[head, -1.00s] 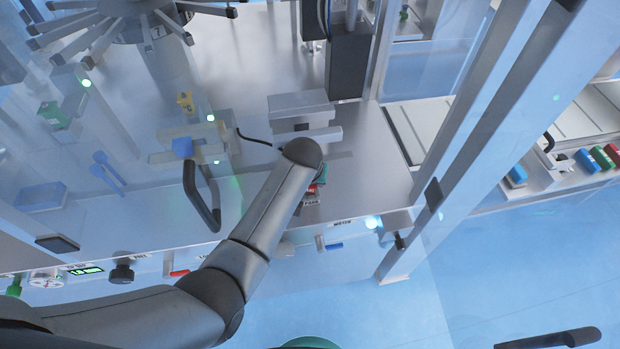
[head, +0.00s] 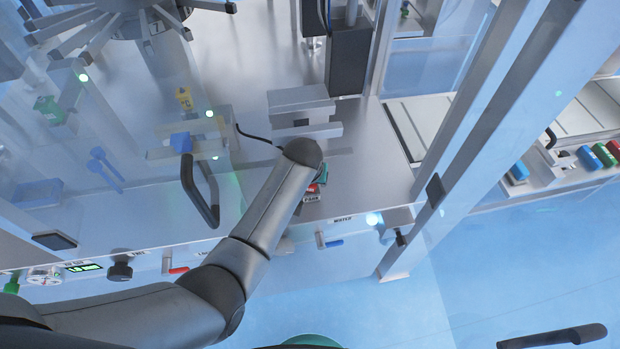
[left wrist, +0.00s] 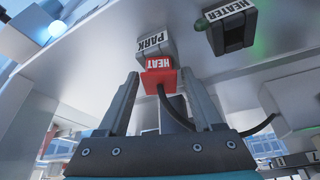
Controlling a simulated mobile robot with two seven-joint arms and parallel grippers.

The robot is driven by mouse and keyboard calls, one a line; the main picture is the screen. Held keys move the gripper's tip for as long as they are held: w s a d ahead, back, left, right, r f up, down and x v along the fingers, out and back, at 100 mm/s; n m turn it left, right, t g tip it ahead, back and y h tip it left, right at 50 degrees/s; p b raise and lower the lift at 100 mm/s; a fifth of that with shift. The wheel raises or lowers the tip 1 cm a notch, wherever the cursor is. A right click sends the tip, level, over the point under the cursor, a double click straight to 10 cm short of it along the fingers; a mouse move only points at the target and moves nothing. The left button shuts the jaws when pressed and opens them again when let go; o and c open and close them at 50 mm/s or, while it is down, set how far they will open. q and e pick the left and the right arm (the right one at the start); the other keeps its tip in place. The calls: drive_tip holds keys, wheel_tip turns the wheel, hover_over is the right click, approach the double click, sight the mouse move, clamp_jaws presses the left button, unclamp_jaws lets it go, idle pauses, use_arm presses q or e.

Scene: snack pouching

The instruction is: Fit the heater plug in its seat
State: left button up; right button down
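The red heater plug (left wrist: 160,80), marked HEAT, sits at the grey PARK block (left wrist: 157,47) in the left wrist view, with a dark cable trailing from it. The HEATER seat (left wrist: 232,30) is a dark socket to the right, with a green glow beside it and nothing seen in it. My left gripper (left wrist: 160,78) has its two fingers spread on either side of the plug, with gaps showing. In the head view the red plug (head: 313,188) shows partly beside the end of my left arm, which hides the gripper fingers.
A clear panel with a black handle (head: 200,192) stands left of my arm. A metal post (head: 480,130) rises at the right. A grey block (head: 302,103) lies beyond the arm on the steel deck. A WATER valve with a blue lever (head: 332,243) is on the front edge.

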use_arm(q)
drive_tip(key=shift+o, duration=1)
drive_tip(key=shift+s+r+p, duration=0.3)
drive_tip(key=shift+r, duration=0.35)
drive_tip(key=p+v, duration=0.2)
drive_tip(key=v, duration=1.1)
drive_tip(key=shift+r, duration=0.4)
drive_tip(key=shift+s, duration=0.15)
